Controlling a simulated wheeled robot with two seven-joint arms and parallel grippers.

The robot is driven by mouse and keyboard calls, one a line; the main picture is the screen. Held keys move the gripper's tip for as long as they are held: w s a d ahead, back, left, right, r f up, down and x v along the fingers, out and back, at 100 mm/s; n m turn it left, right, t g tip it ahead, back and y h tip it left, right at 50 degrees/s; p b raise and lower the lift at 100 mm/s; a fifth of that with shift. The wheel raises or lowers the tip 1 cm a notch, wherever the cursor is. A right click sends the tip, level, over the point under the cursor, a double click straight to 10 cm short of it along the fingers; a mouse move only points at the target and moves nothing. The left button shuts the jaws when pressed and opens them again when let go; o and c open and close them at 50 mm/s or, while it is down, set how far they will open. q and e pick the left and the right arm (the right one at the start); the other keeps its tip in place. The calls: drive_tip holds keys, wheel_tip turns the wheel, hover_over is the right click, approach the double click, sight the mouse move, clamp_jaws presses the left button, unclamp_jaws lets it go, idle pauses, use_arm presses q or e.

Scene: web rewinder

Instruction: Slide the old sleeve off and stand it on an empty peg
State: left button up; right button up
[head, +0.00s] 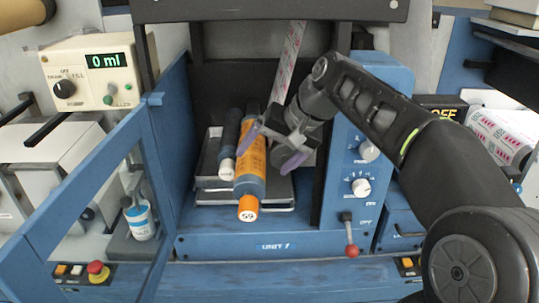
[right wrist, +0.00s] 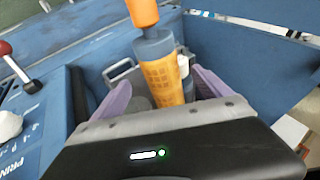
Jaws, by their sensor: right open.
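An orange-patterned sleeve (head: 250,160) sits on a dark blue-grey roller inside the blue machine, its axis pointing toward me. My left gripper is in neither view. I cannot clearly make out an empty peg.
A dark roller (head: 229,145) lies close left of the sleeve, above a metal tray (head: 209,160). The blue door frame (head: 150,130) stands open on the left. A knob panel (head: 365,170) with a red-knobbed lever (head: 351,249) bounds the right.

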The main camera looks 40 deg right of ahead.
sight(257, 168)
drive_tip(key=b+x, duration=0.2)
drive_tip(key=x, duration=0.4)
drive_tip(key=shift+w+f+b, duration=0.1)
drive_tip(key=shift+f+b, duration=0.15)
drive_tip(key=shift+b, duration=0.1)
drive_tip(key=shift+b+x, duration=0.3)
drive_tip(key=shift+x, duration=0.7)
drive_tip(key=shift+w+r, duration=0.1)
drive_tip(key=shift+r, duration=0.05)
drive_tip(key=c, duration=1.7)
drive_tip(key=shift+o, duration=0.2)
drive_tip(key=shift+r, duration=0.15)
drive_tip(key=shift+a, duration=0.1)
